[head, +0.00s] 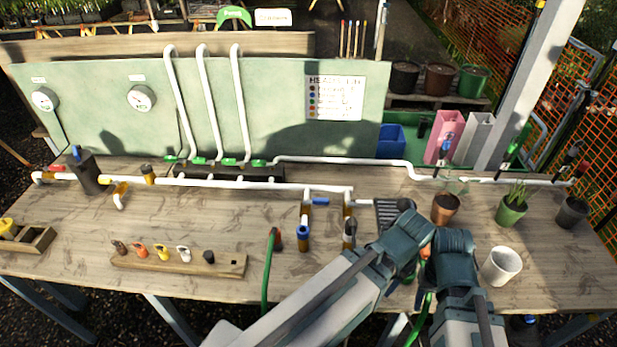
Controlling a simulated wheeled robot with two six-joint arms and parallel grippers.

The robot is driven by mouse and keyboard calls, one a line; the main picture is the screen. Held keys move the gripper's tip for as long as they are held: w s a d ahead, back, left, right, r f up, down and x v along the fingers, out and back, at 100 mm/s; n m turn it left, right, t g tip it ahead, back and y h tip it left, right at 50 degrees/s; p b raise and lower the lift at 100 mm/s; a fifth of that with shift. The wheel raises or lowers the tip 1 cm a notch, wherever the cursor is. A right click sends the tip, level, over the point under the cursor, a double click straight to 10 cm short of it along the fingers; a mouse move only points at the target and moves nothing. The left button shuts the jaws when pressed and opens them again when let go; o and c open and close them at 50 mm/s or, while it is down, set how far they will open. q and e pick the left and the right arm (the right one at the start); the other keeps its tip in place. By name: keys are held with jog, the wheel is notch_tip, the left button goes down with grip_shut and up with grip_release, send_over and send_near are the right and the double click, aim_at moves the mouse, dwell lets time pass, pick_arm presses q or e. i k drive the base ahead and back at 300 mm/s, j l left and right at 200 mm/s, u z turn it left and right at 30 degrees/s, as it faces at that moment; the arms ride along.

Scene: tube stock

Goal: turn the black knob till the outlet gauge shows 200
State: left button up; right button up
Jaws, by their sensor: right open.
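A small black knob (147,168) sits on a yellow fitting on the white pipe at the left of the bench. Two round white gauges hang on the green panel, a left one (45,99) and a right one (141,98). Their labels and needles are too small to read, so I cannot tell which is the outlet gauge. My left gripper (402,238) and right gripper (449,243) are close together at the right of the bench, far from the knob. The right one is open. The left one's fingertips are hidden.
White pipes (250,185) run along the bench. A dark block with a blue top (88,172) stands left of the knob. A wooden rack (178,264) of coloured pieces lies in front. Pots, including a white one (502,266), stand at the right.

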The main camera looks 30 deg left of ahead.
aim_at(145, 168)
jog(key=u, duration=2.15)
